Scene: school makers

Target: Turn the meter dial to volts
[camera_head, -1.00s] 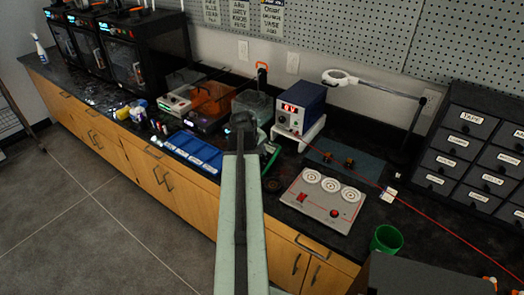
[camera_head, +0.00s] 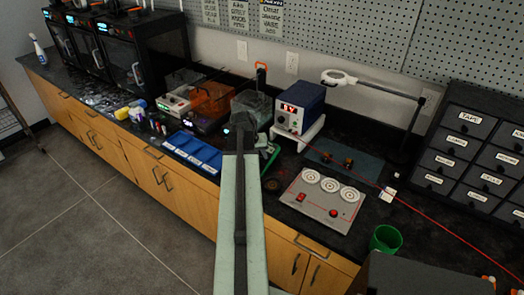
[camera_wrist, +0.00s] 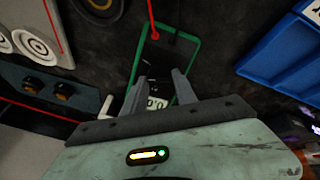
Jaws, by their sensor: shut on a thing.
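The meter with a green rim (camera_wrist: 196,55) lies on the dark bench in the wrist view, with a red and a black lead at its far end. A small display with digits (camera_wrist: 157,103) shows on its near part. My gripper (camera_wrist: 160,80) is over the meter, one finger on each side of its middle. It is shut on the dark dial there; the dial's pointer and markings cannot be read. In the head view, my arm hides most of the meter, and only a green edge (camera_head: 271,158) shows.
A blue power supply (camera_head: 300,110) stands behind the meter. A grey panel with round dials (camera_head: 322,203) and a green cup (camera_head: 386,239) are to the right. A blue tray (camera_head: 193,150) is to the left. A magnifier arm (camera_head: 375,88) reaches over the back.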

